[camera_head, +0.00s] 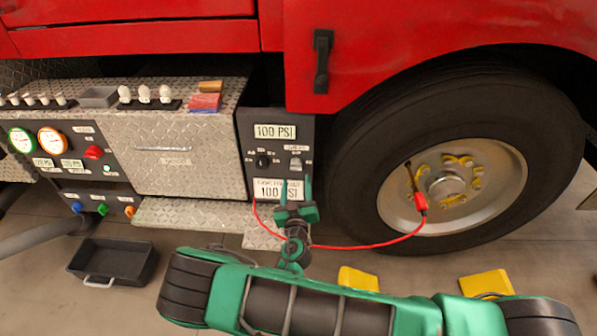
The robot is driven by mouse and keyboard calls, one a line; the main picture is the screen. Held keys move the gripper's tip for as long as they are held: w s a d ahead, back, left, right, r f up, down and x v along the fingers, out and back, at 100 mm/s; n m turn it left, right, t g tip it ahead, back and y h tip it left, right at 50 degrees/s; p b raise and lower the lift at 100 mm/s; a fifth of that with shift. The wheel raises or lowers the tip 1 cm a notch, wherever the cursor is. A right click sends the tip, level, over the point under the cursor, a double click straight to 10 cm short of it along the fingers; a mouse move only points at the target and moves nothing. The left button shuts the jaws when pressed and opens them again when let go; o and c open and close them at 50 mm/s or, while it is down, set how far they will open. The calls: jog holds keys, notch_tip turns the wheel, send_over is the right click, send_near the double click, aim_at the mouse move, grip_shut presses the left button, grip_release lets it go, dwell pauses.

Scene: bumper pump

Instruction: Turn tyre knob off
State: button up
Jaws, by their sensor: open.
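A black control panel (245,140) is mounted on the truck left of the front wheel, with a "100 PSI" display at its top and another at its bottom. A round black knob (263,160) sits at the panel's left, with small white marks around it. A small lighter switch or knob (296,163) sits to its right; its label is too small to read. I cannot tell from the labels which is the tyre knob. My gripper (296,188) is open and empty, its green fingers pointing up just below the right-hand control and partly covering the lower display.
A red hose (362,246) runs from the panel, behind my wrist, to a red fitting on the wheel (510,175). A grey tray (112,240) and two yellow blocks (357,279) lie on the floor. Left are gauges (52,140) and a metal step (190,212).

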aim_at(296, 170)
jog(key=w, duration=0.7)
